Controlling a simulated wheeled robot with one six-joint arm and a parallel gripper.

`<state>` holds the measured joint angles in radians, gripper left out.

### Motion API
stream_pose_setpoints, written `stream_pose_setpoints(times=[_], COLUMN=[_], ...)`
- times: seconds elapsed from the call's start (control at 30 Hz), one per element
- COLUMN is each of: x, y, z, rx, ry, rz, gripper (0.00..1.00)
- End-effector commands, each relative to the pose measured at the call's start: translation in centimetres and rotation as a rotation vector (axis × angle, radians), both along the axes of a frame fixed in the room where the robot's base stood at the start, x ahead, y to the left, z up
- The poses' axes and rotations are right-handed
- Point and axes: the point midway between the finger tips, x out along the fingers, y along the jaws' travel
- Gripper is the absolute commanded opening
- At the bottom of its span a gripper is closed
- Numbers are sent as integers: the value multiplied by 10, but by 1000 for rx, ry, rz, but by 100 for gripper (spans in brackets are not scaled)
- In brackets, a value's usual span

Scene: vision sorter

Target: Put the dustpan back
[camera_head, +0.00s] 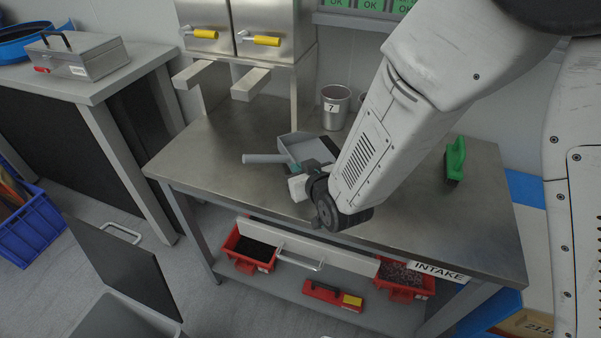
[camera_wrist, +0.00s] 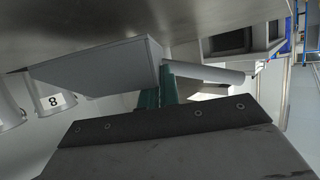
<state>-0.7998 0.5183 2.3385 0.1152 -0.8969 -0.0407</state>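The grey dustpan (camera_head: 313,148) is over the steel worktable, left of my forearm, with its round handle (camera_head: 262,158) pointing left. My gripper (camera_head: 306,176) is right at the dustpan, near where handle and pan meet. Its teal finger part (camera_wrist: 158,88) shows at that junction in the wrist view. The finger gap is hidden, so I cannot tell whether it is closed on the handle.
A green brush (camera_head: 455,160) stands at the table's right. Steel cabinets with yellow handles (camera_head: 262,40) rise at the back. Red bins (camera_head: 250,247) sit below. The tabletop's left part is clear.

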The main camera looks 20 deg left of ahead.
Motion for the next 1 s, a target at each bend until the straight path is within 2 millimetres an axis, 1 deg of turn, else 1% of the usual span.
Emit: stream_pose_setpoints(times=[0.03, 0.13, 0.53, 0.6, 0.63, 0.87, 1.0], x=[-2, -3, -2, -2, -2, -2, -4], y=[0, 3, 3, 2, 2, 1, -1], z=[-11, -21, -25, -25, -25, -25, -21], rx=[-4, -2, -1, 0, 0, 0, 0], ry=[4, 2, 1, 1, 1, 1, 1], rz=[1, 5, 5, 4, 4, 3, 4], gripper=[0, 0, 0, 23, 25, 25, 25])
